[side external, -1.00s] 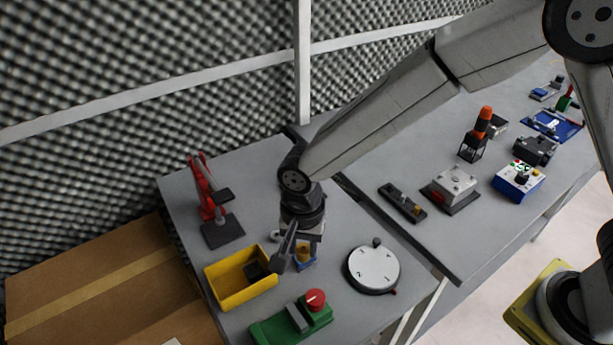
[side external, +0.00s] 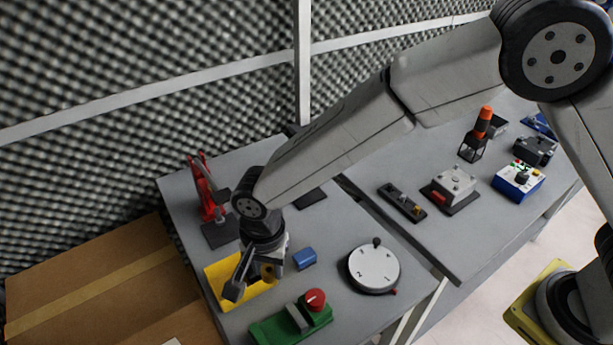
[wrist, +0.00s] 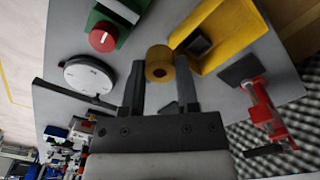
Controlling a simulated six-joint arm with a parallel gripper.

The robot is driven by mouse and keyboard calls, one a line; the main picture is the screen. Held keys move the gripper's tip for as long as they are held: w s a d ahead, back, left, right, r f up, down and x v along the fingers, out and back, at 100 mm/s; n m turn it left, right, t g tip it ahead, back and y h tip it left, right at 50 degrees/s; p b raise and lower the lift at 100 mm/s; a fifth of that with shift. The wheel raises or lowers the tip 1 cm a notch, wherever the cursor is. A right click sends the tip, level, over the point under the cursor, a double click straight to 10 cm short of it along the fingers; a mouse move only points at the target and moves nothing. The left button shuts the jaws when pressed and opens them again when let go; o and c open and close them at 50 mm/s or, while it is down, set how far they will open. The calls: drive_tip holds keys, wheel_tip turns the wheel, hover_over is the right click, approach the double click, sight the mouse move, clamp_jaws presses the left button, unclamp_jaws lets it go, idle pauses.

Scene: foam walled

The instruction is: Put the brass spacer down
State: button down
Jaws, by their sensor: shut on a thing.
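In the side view my gripper (side external: 254,278) is over the right part of the yellow bin (side external: 217,290), and a bit of the brass spacer (side external: 268,272) shows beside a finger. In the wrist view the spacer is next to the yellow bin (wrist: 235,32), near its edge. Its exact height above the bin or table cannot be told.
A dark block (wrist: 198,44) lies in the bin. A blue block (side external: 304,258) stands right of my gripper. A green box with a red button (side external: 315,299), a white dial (side external: 374,269) and a red clamp (side external: 207,200) stand around. Bare table lies between the blue block and dial.

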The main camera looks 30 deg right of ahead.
drive_tip(key=shift+w+a+f, duration=0.95)
drive_tip(key=shift+w+f, duration=0.35)
drive_tip(key=shift+w, duration=0.1)
drive_tip(key=shift+w+a+f, duration=0.95)
drive_tip(key=shift+w+f, duration=0.4)
drive_tip(key=shift+w, duration=0.05)
drive_tip(key=shift+w+a+f, duration=0.95)
drive_tip(key=shift+w+f, duration=0.35)
drive_tip(key=shift+w, duration=0.1)
drive_tip(key=shift+f, duration=0.15)
drive_tip(key=shift+w+a+f, duration=0.1)
drive_tip(key=shift+w+f, duration=0.05)
drive_tip(key=shift+f, duration=1.45)
drive_tip(key=shift+f, duration=0.2)
drive_tip(key=c, duration=0.6)
unclamp_jaws()
drive_tip(key=shift+r, duration=0.15)
